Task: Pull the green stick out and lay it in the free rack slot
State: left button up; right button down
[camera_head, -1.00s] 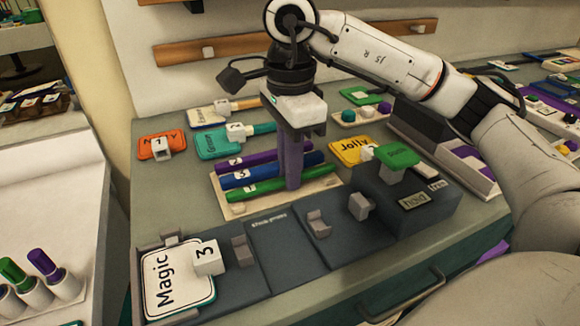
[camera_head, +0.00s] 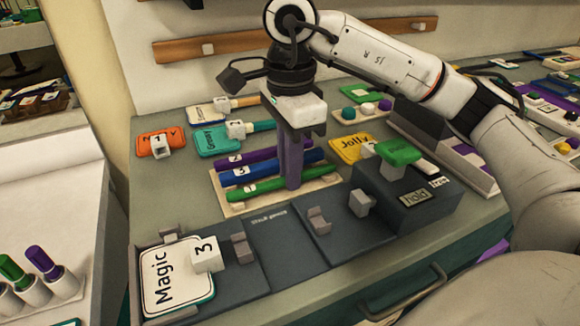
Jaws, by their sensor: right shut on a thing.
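A green stick (camera_head: 258,190) lies across the front of a pale rack (camera_head: 234,210). Behind it in the rack lie a blue stick (camera_head: 252,173) and a purple stick (camera_head: 246,156). My right gripper (camera_head: 292,184) points straight down over the rack. Its long fingers are shut on the green stick near its middle and hide that part of it. The fingers also cover parts of the blue and purple sticks. Whether the green stick is touching the rack under the fingers is hard to tell. My left gripper is not in view.
A dark tray (camera_head: 285,262) with a "Magic" card (camera_head: 172,279) is in front of the rack. A dark box with a green top piece (camera_head: 398,152) stands to the right. Cards lie behind and left. A holder at far left carries upright green and purple sticks (camera_head: 42,262).

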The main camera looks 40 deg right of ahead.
dwell(0.3)
jog(key=c, duration=1.7)
grip_release()
jog(key=shift+c, duration=0.6)
jog(key=shift+c, duration=1.1)
